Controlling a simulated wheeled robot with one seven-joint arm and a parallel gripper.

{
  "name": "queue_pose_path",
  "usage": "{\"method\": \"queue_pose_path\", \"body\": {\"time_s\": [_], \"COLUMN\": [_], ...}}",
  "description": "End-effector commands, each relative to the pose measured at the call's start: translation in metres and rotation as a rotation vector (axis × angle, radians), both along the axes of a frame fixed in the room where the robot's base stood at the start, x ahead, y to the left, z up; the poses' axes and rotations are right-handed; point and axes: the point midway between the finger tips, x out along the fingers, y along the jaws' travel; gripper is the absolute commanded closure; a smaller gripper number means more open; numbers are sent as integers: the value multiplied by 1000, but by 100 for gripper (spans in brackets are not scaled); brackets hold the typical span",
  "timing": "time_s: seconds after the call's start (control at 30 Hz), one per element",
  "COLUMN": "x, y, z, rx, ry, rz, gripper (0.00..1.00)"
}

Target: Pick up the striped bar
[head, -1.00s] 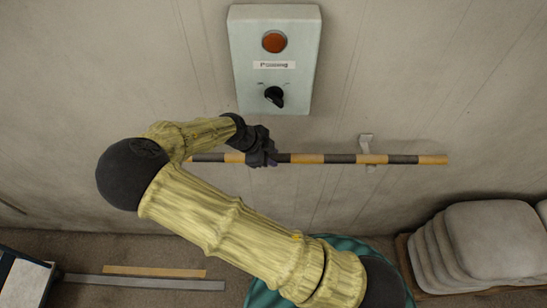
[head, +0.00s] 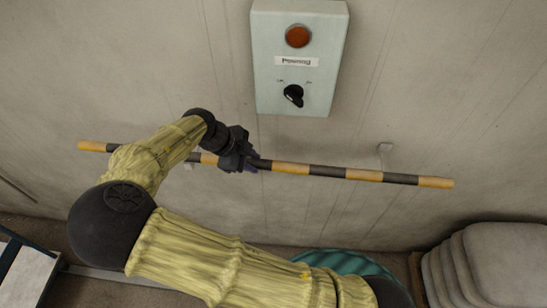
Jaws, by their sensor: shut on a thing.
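The striped bar (head: 291,168) is long and thin, banded orange-yellow and black. It spans the middle of the head view, its right end a little lower than its left. My gripper (head: 252,162) is shut on the bar left of its middle, just below the wall box. My arm hides a stretch of the bar to the left of the grip. The right wall bracket (head: 385,150) shows above the bar, and the bar looks clear of it. A second bracket (head: 190,165) shows partly beside my wrist.
A pale control box (head: 300,95) with an orange lamp (head: 298,36) and a black knob (head: 293,95) is on the wall just above. Stacked grey sacks (head: 500,262) stand at lower right. A teal round thing (head: 345,262) shows behind my arm. A white-topped object (head: 25,275) is at lower left.

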Motion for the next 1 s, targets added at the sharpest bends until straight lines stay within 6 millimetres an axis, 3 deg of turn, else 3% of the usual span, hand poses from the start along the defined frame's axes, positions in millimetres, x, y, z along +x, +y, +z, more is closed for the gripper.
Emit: {"method": "queue_pose_path", "body": {"time_s": [0.1,0.37,1.0], "x": [-10,-24,-27], "y": [30,67,72], "z": [-2,0,1], "rx": [1,-1,0], "ry": [-3,-3,-1], "rz": [6,1,0], "gripper": [100,100,100]}}
